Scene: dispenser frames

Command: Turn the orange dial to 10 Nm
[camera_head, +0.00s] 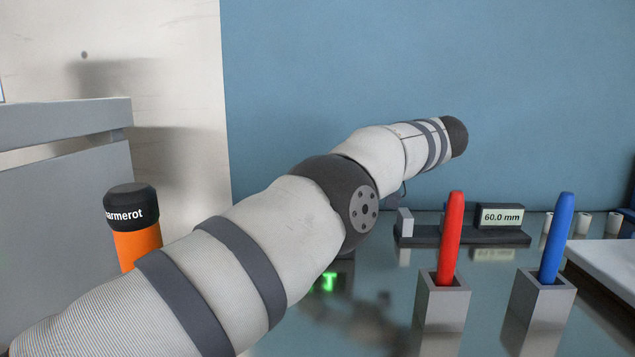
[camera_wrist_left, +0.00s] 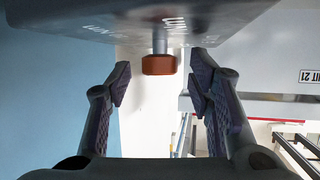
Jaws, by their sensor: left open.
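The orange dial (camera_wrist_left: 159,65) shows in the left wrist view, on a short grey shaft under a dark panel (camera_wrist_left: 110,17) with partly readable lettering. My left gripper (camera_wrist_left: 161,82) is open, with one finger on each side of the dial and visible gaps to both. The dial is at about the height of the fingertips in the picture, and I cannot tell how deep between them it is. The dial's setting cannot be read. In the head view my left arm crosses the middle and hides the dial; its gripper is not visible there. My right gripper is in neither view.
An orange bottle with a black cap (camera_head: 139,245) stands left of my arm. A red marker (camera_head: 452,238) and a blue marker (camera_head: 556,238) stand in grey holders. A gauge reading 60.0 mm (camera_head: 500,216) sits behind them. A grey cabinet (camera_head: 60,190) is at the left.

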